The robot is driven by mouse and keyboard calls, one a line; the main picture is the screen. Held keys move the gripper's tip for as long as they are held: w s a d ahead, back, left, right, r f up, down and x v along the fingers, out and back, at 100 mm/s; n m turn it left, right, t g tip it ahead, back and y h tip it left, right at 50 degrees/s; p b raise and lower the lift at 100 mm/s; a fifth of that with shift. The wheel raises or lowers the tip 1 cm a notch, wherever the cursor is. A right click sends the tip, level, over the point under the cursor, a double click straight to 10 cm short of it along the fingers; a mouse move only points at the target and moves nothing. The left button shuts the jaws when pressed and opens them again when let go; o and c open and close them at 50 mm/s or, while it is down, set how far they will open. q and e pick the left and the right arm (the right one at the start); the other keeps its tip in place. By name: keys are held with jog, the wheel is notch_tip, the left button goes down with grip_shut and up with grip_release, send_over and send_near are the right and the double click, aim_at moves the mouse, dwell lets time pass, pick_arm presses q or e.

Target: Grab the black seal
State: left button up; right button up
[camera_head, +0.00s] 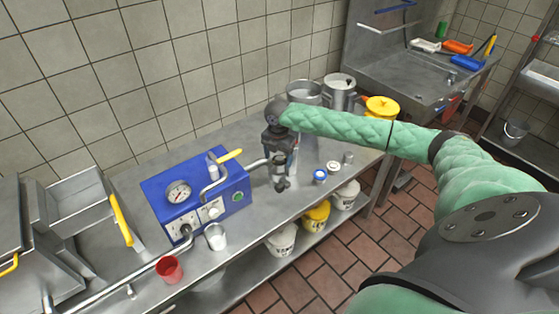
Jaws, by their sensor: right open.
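My right gripper (280,184) points down over the steel counter (225,262), just right of the blue machine (195,190). It is open. A metal outlet pipe (257,163) from the machine reaches to the gripper's left side. I cannot make out the black seal; the dark gripper and arm cover the counter there. My left gripper is not in view.
A blue-and-white jar (320,176), a white-topped item (333,167) and a small grey cylinder (348,158) stand right of the gripper. Steel pots (340,92) stand behind. A red cup (169,269) and a white cup (216,236) stand front left.

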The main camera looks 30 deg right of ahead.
jog(key=shift+f+p, duration=0.25)
jog(key=shift+p, duration=0.05)
dwell(0.5)
jog(key=c, duration=1)
